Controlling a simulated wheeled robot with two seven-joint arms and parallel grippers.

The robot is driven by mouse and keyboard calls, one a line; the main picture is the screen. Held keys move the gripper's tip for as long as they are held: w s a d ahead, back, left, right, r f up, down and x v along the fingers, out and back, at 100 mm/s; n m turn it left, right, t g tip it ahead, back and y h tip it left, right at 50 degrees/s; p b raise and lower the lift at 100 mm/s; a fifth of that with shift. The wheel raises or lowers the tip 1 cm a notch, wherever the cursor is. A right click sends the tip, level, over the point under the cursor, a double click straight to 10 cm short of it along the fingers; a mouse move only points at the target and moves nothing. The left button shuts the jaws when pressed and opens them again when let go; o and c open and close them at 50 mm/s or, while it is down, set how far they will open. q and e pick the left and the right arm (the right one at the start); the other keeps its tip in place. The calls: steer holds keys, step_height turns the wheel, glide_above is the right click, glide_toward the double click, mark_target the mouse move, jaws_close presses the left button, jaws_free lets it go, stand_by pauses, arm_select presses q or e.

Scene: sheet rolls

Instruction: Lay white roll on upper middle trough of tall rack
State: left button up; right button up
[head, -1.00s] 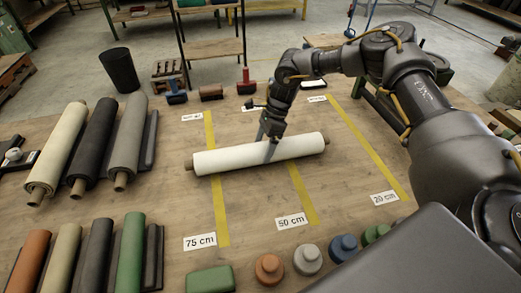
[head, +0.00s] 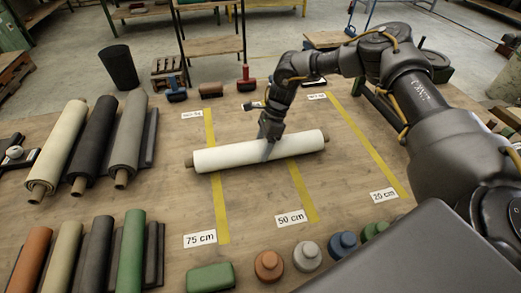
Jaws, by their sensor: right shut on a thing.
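The white roll (head: 230,157), with brown core ends, lies crosswise on the wooden table over the yellow tape lines. My right gripper (head: 269,142) reaches down from above onto the roll, a little right of its middle, and is shut on it. The fingertips are partly hidden against the roll. I cannot tell whether the roll is clear of the table. My left gripper is not in view. No rack that I can clearly identify as the tall rack shows; cream, black and grey rolls (head: 127,140) lie side by side at the left.
Shorter orange, cream, dark and green rolls (head: 131,250) lie at the front left. A green block (head: 210,279) and several round knobbed weights (head: 269,266) line the front edge. Stamp-like tools (head: 176,90) stand at the back edge. Table around the white roll is clear.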

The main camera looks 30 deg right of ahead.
mark_target(261, 142)
steer(key=shift+w+r, duration=0.1)
steer(key=shift+r+p, duration=0.4)
step_height(261, 142, up, 3)
steer(key=p, duration=0.2)
steer(key=shift+r+p, duration=0.1)
steer(key=shift+p, duration=0.25)
steer(key=s+a+r+p, duration=0.2)
steer(key=s+r+p, duration=0.1)
steer(key=s, duration=0.1)
steer(key=s+a+r+p, duration=0.2)
steer(key=s+r+p, duration=0.1)
steer(key=s+p, duration=0.1)
steer(key=s+a+r+p, duration=0.1)
steer(key=s+r+p, duration=0.2)
steer(key=s+p, duration=0.1)
steer(key=shift+s+a, duration=0.4)
steer(key=shift+s, duration=0.05)
steer(key=shift+d+f, duration=0.1)
